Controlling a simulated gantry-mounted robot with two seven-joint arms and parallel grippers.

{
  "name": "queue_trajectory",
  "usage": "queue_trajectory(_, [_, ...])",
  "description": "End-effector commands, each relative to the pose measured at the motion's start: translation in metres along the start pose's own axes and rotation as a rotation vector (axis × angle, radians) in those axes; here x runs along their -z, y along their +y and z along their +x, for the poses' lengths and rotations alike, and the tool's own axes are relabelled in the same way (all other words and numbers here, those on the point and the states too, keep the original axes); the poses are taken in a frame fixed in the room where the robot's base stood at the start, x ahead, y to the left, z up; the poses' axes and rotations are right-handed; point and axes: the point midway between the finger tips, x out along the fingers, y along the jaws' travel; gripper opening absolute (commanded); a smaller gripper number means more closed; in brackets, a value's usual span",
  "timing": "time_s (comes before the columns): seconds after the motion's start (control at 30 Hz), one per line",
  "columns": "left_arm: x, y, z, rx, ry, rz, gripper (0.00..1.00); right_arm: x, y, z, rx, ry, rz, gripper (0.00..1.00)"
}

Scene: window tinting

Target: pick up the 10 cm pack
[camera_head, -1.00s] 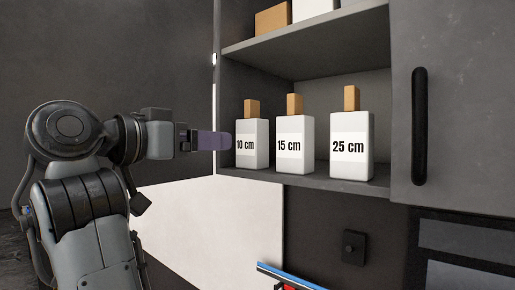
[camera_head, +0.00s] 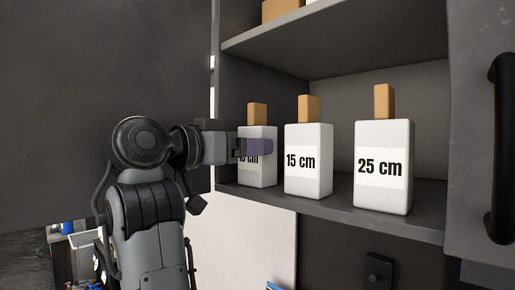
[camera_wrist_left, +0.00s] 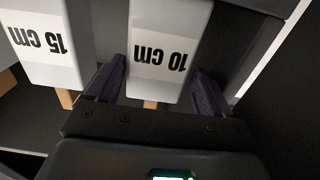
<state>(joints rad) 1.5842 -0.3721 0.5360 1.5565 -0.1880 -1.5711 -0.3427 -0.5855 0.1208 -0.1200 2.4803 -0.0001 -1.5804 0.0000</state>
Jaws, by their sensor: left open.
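The 10 cm pack (camera_head: 258,172) is a white block with a tan top, standing upright on the shelf, leftmost of three packs. My left gripper (camera_head: 256,146) is in front of it and covers part of its label. In the left wrist view the pack (camera_wrist_left: 165,75) appears upside down, between the two open purple fingers of my left gripper (camera_wrist_left: 160,88). I cannot tell whether the fingers touch it. My right gripper is in neither view.
The 15 cm pack (camera_head: 308,178) stands close on the right, also seen in the wrist view (camera_wrist_left: 50,45), near one finger. The 25 cm pack (camera_head: 383,185) is further right. An upper shelf (camera_head: 300,40) is above. A cabinet door with a black handle (camera_head: 503,150) is at the right.

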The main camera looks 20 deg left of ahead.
Motion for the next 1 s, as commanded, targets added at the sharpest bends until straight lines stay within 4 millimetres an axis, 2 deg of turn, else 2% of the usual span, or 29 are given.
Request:
queue_trajectory(0.43, [-0.003,0.004,0.046,-0.001,-0.002,0.001,0.82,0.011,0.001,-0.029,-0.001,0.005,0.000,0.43])
queue_trajectory(0.77, [-0.006,0.004,0.053,0.000,0.000,0.000,0.82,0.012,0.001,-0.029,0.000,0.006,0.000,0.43])
queue_trajectory(0.8, [-0.006,0.004,0.053,0.000,0.000,0.000,0.80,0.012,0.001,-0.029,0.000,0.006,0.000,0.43])
queue_trajectory(1.0, [-0.006,0.003,0.053,0.000,0.000,0.000,0.50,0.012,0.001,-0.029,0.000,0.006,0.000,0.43])
